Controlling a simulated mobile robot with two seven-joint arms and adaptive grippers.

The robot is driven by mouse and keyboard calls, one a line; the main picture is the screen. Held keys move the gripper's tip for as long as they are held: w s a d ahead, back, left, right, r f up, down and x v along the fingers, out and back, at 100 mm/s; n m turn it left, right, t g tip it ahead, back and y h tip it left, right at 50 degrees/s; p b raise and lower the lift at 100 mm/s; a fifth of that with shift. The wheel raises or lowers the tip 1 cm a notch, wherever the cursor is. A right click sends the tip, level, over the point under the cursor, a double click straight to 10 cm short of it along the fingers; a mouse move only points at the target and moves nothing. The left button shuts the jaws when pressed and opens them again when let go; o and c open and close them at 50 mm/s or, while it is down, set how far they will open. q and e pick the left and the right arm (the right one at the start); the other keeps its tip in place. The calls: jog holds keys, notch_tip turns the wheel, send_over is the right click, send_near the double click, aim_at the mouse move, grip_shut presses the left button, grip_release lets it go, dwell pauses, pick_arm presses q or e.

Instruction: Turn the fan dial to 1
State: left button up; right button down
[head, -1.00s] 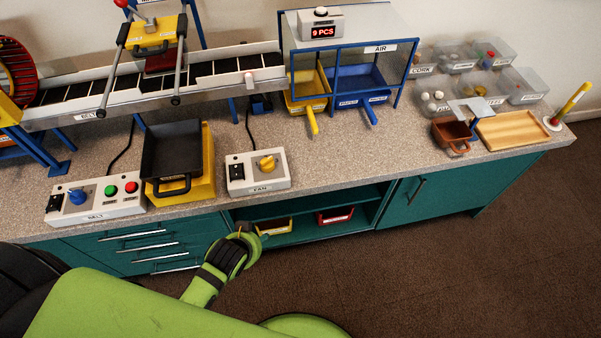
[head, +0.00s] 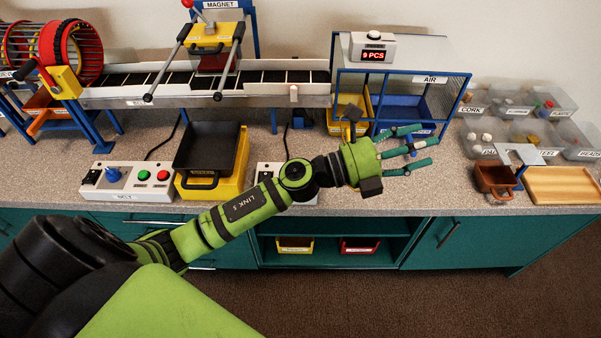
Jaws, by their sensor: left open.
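The fan control box (head: 265,172) is a white box on the counter, right of the yellow stand with the black tray. My left arm crosses in front of it, so its dial and label are hidden now; only part of the box shows. My left gripper (head: 412,150) is open and empty, with its fingers spread and pointing right. It is above the counter, to the right of the fan box and in front of the blue-framed air unit (head: 400,72). My right gripper is not in view.
The belt control box (head: 140,182) with a blue knob and green and red buttons stands at left. A black tray (head: 210,150) sits on a yellow stand. A brown scoop (head: 494,180) and a wooden tray (head: 565,187) are at right, with clear bins behind. Bare counter lies between.

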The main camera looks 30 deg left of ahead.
pick_arm(q)
notch_tip(320, 180, down, 12)
jog(key=s+a+m+g+y, duration=0.3)
jog(key=m+g+y, duration=0.2)
jog(key=m+g, duration=0.95)
jog(key=a+m+y, duration=0.1)
jog(key=a+y, duration=0.2)
jog(key=a, duration=0.3)
jog(key=a+f+m+y, duration=0.1)
jog(key=a+m+y, duration=0.1)
jog(key=a+y, duration=0.2)
jog(key=w+a+m+t+y, duration=0.1)
jog(key=a+y, duration=0.2)
jog(key=a, duration=0.7)
jog(key=shift+a+f+m+b, duration=0.15)
jog(key=shift+m+b, duration=0.1)
jog(key=shift+b, duration=0.15)
jog(key=shift+a+f+y, duration=0.15)
jog(key=shift+a+y, duration=0.1)
jog(key=shift+y, duration=0.05)
notch_tip(320, 180, down, 7)
jog(key=shift+r+p, duration=0.15)
jog(key=shift+p, duration=0.4)
jog(key=shift+c, duration=0.4)
